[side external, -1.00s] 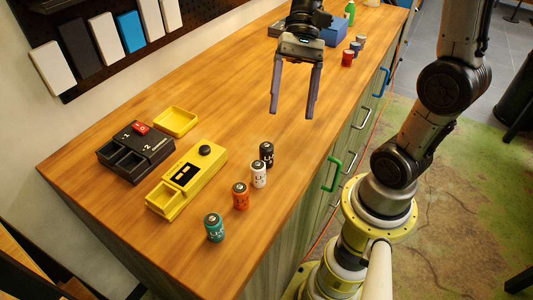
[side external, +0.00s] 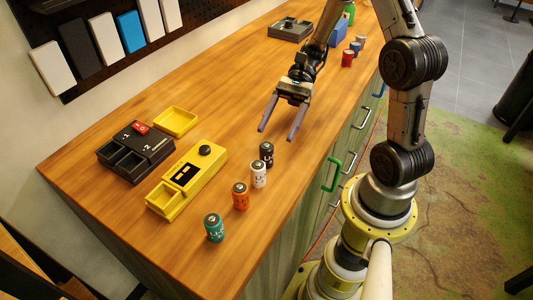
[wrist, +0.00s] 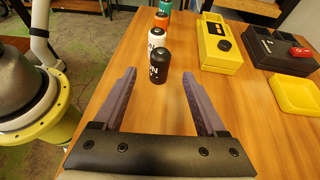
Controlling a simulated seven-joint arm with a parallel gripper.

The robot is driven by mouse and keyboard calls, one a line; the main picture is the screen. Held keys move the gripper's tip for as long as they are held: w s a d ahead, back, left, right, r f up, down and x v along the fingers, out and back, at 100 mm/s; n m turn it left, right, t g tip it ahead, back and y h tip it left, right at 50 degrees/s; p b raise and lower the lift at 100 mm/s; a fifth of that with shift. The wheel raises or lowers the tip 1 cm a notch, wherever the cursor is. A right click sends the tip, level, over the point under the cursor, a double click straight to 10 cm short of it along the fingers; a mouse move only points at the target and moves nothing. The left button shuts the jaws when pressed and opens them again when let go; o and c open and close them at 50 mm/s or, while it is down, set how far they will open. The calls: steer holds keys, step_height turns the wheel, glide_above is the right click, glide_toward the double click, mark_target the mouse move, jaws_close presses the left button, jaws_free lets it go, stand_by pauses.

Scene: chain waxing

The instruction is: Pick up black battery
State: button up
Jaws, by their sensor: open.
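The black battery (side external: 267,154) stands upright on the wooden counter, at the far end of a row of batteries in the side view. In the wrist view the black battery (wrist: 160,66) is ahead of my gripper, between the lines of its two fingers and beyond their tips. My gripper (side external: 277,134) is open and empty, tilted forward, its fingers pointing toward the battery row. It also shows in the wrist view (wrist: 158,78). No contact between the fingers and the battery is visible.
A white battery (side external: 258,174), an orange battery (side external: 240,196) and a green battery (side external: 214,228) stand in line close behind the black one. A yellow device (side external: 187,180), a black charger box (side external: 135,152) and a yellow tray (side external: 175,121) lie left. The counter's right edge is near.

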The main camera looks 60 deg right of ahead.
mark_target(269, 143)
steer(key=shift+r+x, duration=0.2)
steer(key=shift+x, duration=3.2)
steer(key=shift+c, duration=0.3)
jaws_close()
